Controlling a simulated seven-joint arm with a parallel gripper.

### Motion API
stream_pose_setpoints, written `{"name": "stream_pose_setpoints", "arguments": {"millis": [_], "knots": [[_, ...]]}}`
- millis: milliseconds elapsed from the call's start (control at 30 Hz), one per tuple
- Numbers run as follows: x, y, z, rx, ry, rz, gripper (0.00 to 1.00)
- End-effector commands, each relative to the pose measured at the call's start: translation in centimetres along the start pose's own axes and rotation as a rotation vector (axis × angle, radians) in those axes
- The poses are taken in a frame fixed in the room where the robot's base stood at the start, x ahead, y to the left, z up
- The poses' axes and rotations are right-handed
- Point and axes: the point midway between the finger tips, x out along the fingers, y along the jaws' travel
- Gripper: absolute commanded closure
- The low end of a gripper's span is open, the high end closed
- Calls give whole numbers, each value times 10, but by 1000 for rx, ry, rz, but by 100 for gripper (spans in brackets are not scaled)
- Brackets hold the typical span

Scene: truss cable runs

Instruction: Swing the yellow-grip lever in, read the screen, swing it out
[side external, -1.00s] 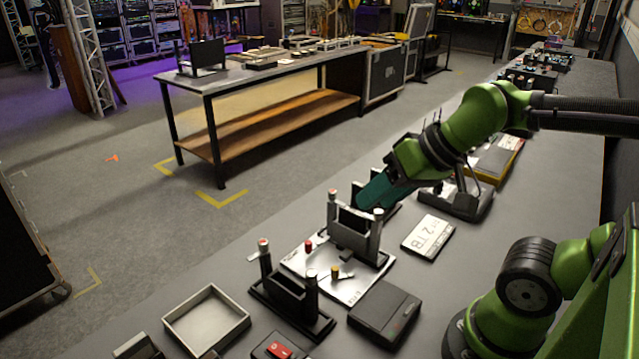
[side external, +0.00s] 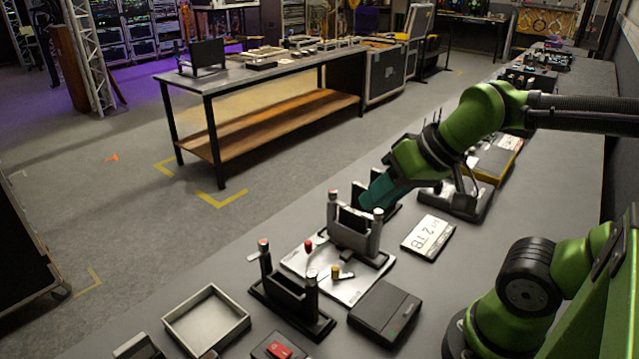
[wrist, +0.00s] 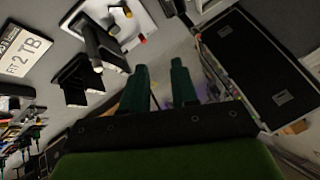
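The yellow-grip lever (side external: 335,272) stands on a silver plate (side external: 350,290) in front of a grey two-post bracket (side external: 353,235). A red-grip lever (side external: 308,246) is on the same plate, to its left. A dark panel sits between the bracket's posts; no readable screen shows. My gripper (side external: 368,202) is above the bench just behind the bracket, clear of the yellow grip. In the wrist view, my gripper's two green fingers (wrist: 160,78) are apart with nothing between them. The plate (wrist: 150,25) also shows there, at the top.
A black two-post stand (side external: 290,300), a grey tray (side external: 206,322) and a flat black box (side external: 385,312) lie around the plate. A "2 TB" card (side external: 428,238) is to the right. Another black stand (side external: 468,200) is farther back. The bench's left edge is close.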

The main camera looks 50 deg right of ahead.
Motion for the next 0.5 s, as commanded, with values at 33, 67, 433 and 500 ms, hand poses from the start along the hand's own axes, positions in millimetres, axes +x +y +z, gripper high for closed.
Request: {"name": "stream_pose_setpoints", "arguments": {"millis": [33,67,433,500], "knots": [[5,1,2,3,-21,8,80],[8,2,2,5,-34,14,85],[64,3,-29,-8,-297,138,100],[77,4,-35,-17,-358,166,100]]}}
